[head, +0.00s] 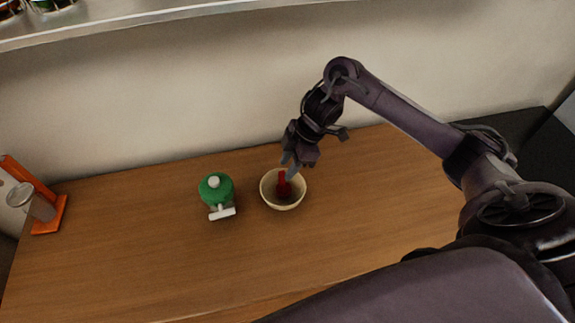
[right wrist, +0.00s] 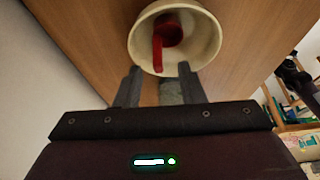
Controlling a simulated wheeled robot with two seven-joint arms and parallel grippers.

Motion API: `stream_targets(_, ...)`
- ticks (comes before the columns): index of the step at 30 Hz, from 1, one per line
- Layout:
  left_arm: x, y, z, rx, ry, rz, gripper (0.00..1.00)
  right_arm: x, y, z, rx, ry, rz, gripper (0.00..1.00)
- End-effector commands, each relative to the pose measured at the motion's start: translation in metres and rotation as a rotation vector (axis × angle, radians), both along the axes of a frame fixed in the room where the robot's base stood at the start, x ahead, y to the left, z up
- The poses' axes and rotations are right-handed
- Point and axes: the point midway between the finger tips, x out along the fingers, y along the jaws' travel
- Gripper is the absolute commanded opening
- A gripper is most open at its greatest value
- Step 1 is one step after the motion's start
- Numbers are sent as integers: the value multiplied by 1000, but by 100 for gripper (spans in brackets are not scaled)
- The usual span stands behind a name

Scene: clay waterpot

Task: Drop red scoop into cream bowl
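The cream bowl (head: 270,200) stands upright on the wooden counter, right of the green pot; it also shows at the top of the right wrist view (right wrist: 207,38). The red scoop (head: 283,184) is inside the bowl. In the right wrist view the scoop (right wrist: 168,32) has its cup in the bowl and its handle reaching toward the near rim. My right gripper (head: 290,171) is just above and behind the bowl. My left gripper is in neither view.
A green pot (head: 215,187) with a white spout or handle stands left of the bowl. An orange stand (head: 50,215) with a clear vessel is at the far left. A shelf (head: 130,15) runs above. The counter's front and right are clear.

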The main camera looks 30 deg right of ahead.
Motion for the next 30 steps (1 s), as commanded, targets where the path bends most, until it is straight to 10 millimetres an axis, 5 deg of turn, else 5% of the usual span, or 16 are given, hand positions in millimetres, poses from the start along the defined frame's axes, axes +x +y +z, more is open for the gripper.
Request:
stream_targets(11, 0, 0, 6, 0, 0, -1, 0, -5, -23, 55, -3, -2, -1, 36)
stream_targets(30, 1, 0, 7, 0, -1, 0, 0, -6, -24, 59, -1, 2, -1, 36)
